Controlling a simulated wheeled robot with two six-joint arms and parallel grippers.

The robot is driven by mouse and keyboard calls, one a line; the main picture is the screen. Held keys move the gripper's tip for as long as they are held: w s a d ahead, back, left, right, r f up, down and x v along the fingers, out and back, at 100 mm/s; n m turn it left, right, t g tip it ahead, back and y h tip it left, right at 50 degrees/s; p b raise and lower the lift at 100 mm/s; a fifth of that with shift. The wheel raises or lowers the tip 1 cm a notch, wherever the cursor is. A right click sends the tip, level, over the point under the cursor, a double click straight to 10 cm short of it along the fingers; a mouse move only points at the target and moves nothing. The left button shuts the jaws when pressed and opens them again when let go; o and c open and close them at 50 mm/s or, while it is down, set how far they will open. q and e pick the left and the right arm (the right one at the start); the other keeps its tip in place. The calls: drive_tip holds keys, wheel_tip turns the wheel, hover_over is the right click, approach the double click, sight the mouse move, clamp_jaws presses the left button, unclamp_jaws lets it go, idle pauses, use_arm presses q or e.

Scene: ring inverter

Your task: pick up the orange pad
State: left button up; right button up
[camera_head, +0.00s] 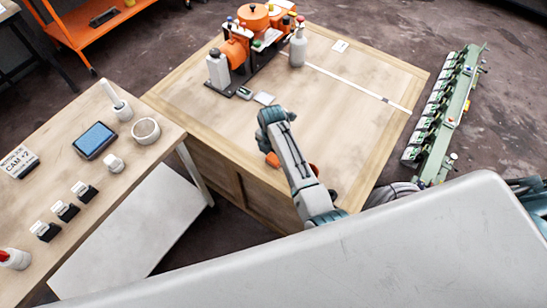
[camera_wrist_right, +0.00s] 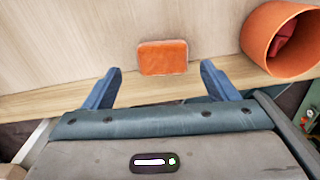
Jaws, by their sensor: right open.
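The orange pad (camera_wrist_right: 163,57) is a small flat block with rounded corners on the pale wood table. In the right wrist view it lies just beyond and between the two blue fingers of my right gripper (camera_wrist_right: 160,87). Those fingers are spread wide, and nothing is between them. In the head view my right arm hides most of this spot; a bit of orange (camera_head: 271,160) shows left of the arm and may be the pad. My left gripper is not in view.
Orange equipment and bottles (camera_head: 240,45) stand at the table's back. A side table (camera_head: 60,130) is at left, a green rack (camera_head: 445,105) at right.

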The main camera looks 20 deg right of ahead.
sight(274, 160)
drive_tip(key=shift+s+f, duration=0.35)
drive_tip(key=shift+f, duration=0.4)
drive_tip(key=shift+w+f, duration=0.15)
drive_tip(key=shift+f, duration=0.3)
drive_tip(key=c, duration=1.1)
drive_tip(key=shift+o, duration=0.2)
drive_tip(key=shift+r, duration=0.15)
